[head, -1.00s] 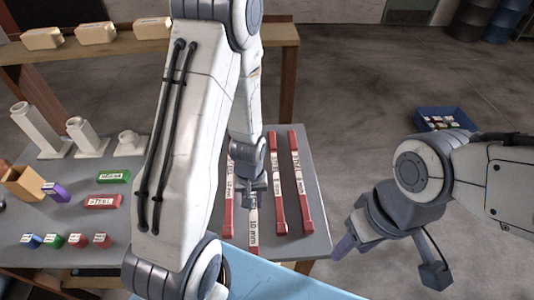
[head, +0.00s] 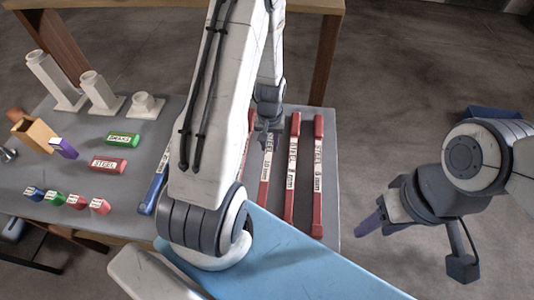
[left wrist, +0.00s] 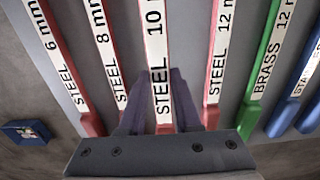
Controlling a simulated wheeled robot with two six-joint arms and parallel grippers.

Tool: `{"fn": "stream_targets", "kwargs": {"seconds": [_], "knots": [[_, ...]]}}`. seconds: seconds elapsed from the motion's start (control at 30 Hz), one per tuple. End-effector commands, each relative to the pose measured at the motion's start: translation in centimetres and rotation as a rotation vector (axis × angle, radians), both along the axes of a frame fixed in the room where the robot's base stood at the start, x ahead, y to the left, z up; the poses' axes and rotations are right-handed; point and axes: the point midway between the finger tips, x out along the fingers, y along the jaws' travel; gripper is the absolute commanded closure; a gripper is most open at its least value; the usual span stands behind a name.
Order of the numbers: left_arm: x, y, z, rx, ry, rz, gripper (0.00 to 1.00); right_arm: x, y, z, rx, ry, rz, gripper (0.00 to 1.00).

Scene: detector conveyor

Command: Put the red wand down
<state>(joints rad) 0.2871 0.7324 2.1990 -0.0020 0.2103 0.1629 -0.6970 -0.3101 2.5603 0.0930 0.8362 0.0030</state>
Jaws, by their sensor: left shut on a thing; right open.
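The red wand labelled STEEL 10 mm (left wrist: 156,60) is between the fingers of my left gripper (left wrist: 160,108), which is shut on it. In the head view the held wand (head: 266,178) extends toward me below my left gripper (head: 267,133), over the grey table (head: 225,118). It lies roughly parallel to the other red wands; I cannot tell whether it touches the table. Red steel wands labelled 8 mm (left wrist: 108,60) and 12 mm (left wrist: 219,55) flank it, apart from it. My right gripper (head: 415,243) is open and empty, off the table's right side.
A green brass wand (left wrist: 271,60) and blue wands (left wrist: 305,80) lie further along the row. Small labelled blocks, a red one (head: 108,165) and a green one (head: 122,139), and white stands (head: 100,95) occupy the table's left. A blue bin (left wrist: 27,132) is on the floor.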

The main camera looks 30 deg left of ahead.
Motion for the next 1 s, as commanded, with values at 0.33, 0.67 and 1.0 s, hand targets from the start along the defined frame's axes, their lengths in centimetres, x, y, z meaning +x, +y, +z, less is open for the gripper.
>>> {"fn": "stream_targets", "kwargs": {"seconds": [0.33, 0.67, 1.0], "knots": [[0.9, 1.4, -2.6, 0.0, 0.0, 0.001, 1.0, 0.0, 0.0, -2.2, 0.0, 0.0, 0.001, 0.5], [0.9, 1.4, -4.9, 0.001, -0.002, 0.003, 1.0, 0.0, 0.0, -4.1, 0.0, 0.0, 0.003, 0.5], [0.9, 1.4, -5.2, 0.0, -0.001, 0.002, 0.45, 0.0, 0.0, -4.3, 0.0, 0.0, 0.003, 0.5]]}}
